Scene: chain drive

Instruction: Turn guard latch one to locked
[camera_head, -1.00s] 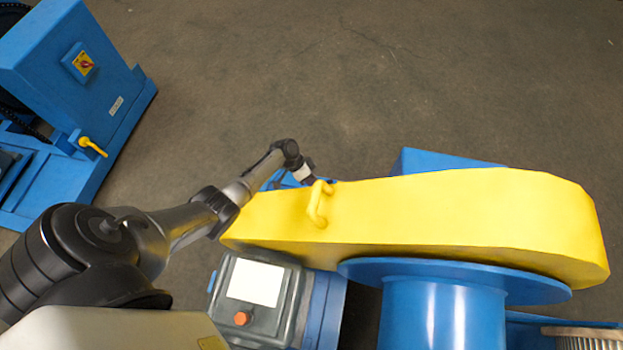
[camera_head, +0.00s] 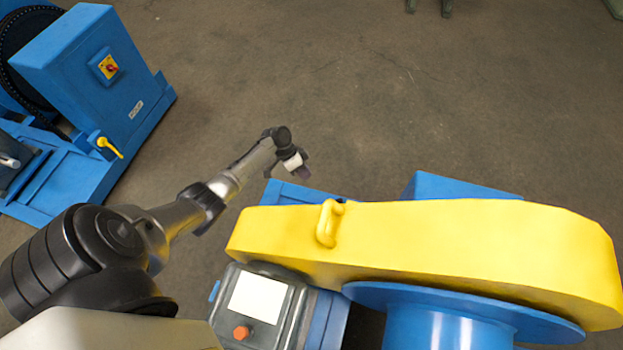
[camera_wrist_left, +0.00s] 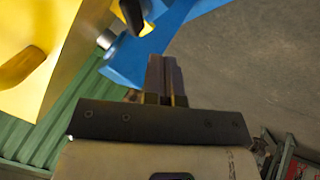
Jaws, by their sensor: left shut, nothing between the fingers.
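The yellow chain guard (camera_head: 430,235) with its yellow handle (camera_head: 329,223) lies across the right of the head view. My left gripper (camera_head: 303,172) is beyond the guard's far left edge, apart from it, over a blue base part. In the left wrist view its fingers (camera_wrist_left: 165,75) are shut together and empty. Ahead of them is a dark lever (camera_wrist_left: 131,14) with a yellow piece beside it, by a blue bracket (camera_wrist_left: 128,58); it may be a guard latch, but its number and setting cannot be read. My right gripper is not in view.
A grey control box (camera_head: 262,302) with a white panel and orange button stands before the guard. A blue machine (camera_head: 100,70) with a yellow lever (camera_head: 109,147) stands at the left. In the wrist view, green ribbed material (camera_wrist_left: 50,130) lies below the guard. Bare floor lies beyond.

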